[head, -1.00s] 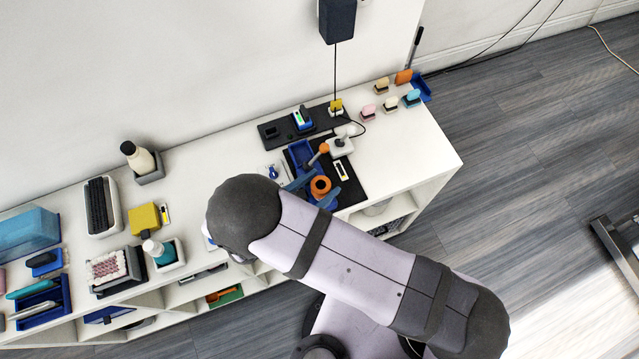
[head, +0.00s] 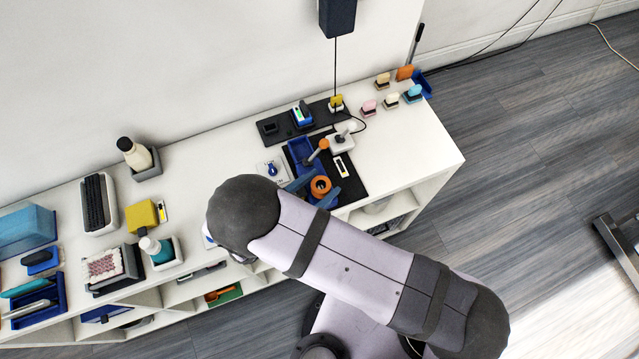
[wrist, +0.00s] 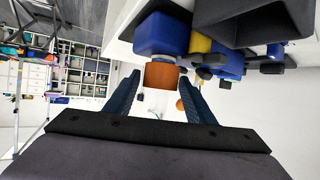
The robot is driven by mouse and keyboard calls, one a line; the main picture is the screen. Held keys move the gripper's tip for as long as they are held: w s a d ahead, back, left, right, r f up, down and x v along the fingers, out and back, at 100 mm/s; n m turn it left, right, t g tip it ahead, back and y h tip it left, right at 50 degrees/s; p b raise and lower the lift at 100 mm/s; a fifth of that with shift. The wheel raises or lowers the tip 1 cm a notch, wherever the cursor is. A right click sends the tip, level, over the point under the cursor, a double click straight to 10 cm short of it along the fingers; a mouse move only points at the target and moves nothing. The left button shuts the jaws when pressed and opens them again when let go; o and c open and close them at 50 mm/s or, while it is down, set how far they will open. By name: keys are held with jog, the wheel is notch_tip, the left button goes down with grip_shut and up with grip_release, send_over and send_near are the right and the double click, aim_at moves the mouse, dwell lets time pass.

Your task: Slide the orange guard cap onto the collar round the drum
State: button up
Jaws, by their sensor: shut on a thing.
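The orange guard cap (head: 321,186) shows as a ring with a dark centre in the head view, over the dark mat at the front of the bench. My gripper (head: 318,190) has one blue finger on each side of it and is shut on it. In the wrist view the cap (wrist: 161,75) is an orange-brown block between the tips of my gripper (wrist: 160,80). A blue body (wrist: 162,36) with a yellow part stands just beyond the cap.
A blue tray (head: 299,152) and an orange-balled lever (head: 323,144) lie close behind the gripper. A white base with a knob (head: 341,142) stands to their right. Several small coloured blocks stand at the back right. The bench's right front top is clear.

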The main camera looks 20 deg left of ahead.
jog(key=shift+f+b, duration=0.35)
jog(key=shift+f, duration=0.15)
jog(key=o, duration=1.4)
jog(key=b+v, duration=0.2)
jog(key=v, duration=0.4)
jog(key=shift+f, duration=0.1)
jog(key=shift+s+a+r, duration=0.2)
jog(key=shift+s+r, duration=0.2)
jog(key=shift+s, duration=0.2)
